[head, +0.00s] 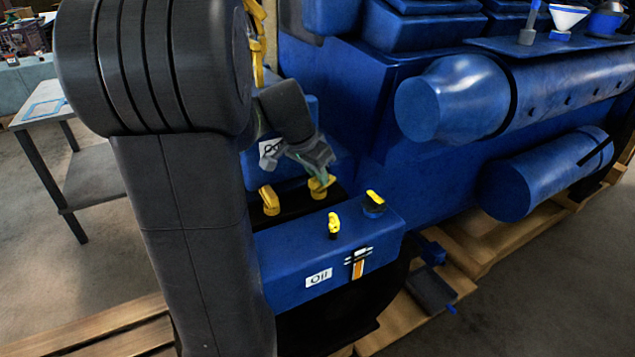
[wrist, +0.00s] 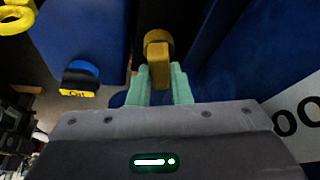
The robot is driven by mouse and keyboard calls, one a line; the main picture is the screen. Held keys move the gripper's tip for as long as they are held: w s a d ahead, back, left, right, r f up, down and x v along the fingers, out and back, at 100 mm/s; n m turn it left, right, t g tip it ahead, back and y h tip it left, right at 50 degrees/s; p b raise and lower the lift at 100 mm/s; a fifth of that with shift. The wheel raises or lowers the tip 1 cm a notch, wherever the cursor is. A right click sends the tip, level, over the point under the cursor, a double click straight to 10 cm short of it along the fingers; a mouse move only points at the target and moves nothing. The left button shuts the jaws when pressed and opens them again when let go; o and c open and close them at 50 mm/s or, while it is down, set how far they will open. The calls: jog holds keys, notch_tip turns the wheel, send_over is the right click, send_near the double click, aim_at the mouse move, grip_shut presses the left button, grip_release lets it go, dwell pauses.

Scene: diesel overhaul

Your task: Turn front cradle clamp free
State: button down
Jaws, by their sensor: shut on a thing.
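A yellow cradle clamp (head: 320,188) stands on the dark ledge between the blue block and the blue Oil box in the head view. My gripper (head: 318,172) reaches down onto it, its grey body angled from the upper left. In the wrist view the pale green fingers of my gripper (wrist: 160,85) are shut on the clamp's bar (wrist: 157,60), with its round end beyond them. A second yellow clamp (head: 270,200) stands to the left, apart from my gripper. I cannot tell from the pictures how far the held clamp is turned.
The blue Oil box (head: 315,262) is just in front, with a yellow dipstick handle (head: 334,224) and a black-and-yellow filler cap (head: 374,204) on top. The large blue engine (head: 400,150) fills the right. A table (head: 45,105) stands at the left, with open floor around it.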

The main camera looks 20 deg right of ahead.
jog(key=shift+w+m+g+b, duration=0.15)
jog(key=shift+m+g+b, duration=0.5)
jog(key=shift+m, duration=1.05)
jog(key=c, duration=1.3)
grip_release()
jog(key=v, duration=1.4)
jog(key=shift+a+f, duration=0.15)
jog(key=shift+f, duration=0.1)
